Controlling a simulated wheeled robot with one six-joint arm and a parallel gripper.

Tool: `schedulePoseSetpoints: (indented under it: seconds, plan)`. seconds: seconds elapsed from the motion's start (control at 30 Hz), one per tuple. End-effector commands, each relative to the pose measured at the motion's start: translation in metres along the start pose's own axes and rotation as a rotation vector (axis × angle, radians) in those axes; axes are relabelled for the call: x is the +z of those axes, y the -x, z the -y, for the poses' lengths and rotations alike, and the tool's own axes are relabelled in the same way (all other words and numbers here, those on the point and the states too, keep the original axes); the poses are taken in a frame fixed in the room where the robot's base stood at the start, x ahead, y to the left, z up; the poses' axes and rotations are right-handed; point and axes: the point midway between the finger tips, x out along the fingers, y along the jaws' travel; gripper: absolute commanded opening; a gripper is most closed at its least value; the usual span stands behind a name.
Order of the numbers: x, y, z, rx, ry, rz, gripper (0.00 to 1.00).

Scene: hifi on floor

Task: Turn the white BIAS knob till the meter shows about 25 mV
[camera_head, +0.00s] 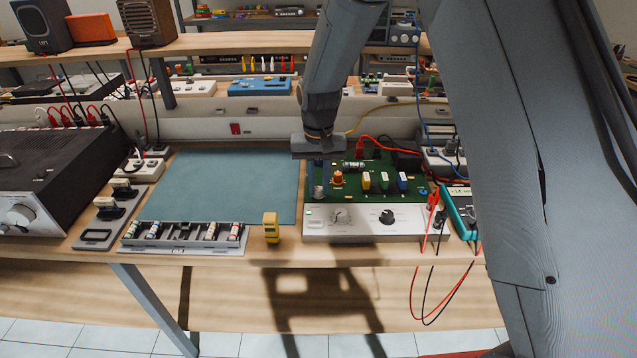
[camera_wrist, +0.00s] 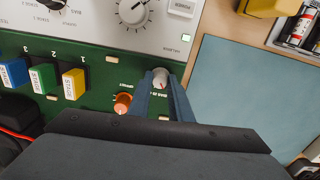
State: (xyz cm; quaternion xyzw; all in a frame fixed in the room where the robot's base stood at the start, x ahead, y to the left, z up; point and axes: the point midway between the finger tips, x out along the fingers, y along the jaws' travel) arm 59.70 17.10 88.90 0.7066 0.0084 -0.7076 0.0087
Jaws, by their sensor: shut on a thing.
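The white BIAS knob (camera_wrist: 160,76) sits at the edge of the green circuit board (camera_wrist: 105,72), with a small red mark on its face. In the wrist view my gripper (camera_wrist: 162,88) has its two fingers on either side of the knob, shut on it. In the head view my gripper (camera_head: 318,180) reaches down at the left part of the board (camera_head: 345,190), and the knob is mostly hidden there. A teal handheld meter (camera_head: 461,212) lies at the right with red and black leads; its reading is too small to make out.
An orange knob (camera_wrist: 122,103) stands close beside the fingers. Yellow, green and blue STAGE blocks (camera_wrist: 74,84) stand farther along the board. A silver panel (camera_head: 362,222) with dials fronts it. A yellow block (camera_head: 271,228) and a blue mat (camera_head: 220,185) lie left.

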Motion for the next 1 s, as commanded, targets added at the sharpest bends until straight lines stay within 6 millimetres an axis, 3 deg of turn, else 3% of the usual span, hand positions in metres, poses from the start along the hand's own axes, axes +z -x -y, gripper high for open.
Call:
schedulePoseSetpoints:
  seconds: [0.7,1.0]
  plan:
    - [-0.0017,0.0022,0.0001,-0.003,-0.666,-0.005,0.0]
    - [-0.0019,0.0021,-0.0001,-0.003,-0.866,-0.005,0.0]
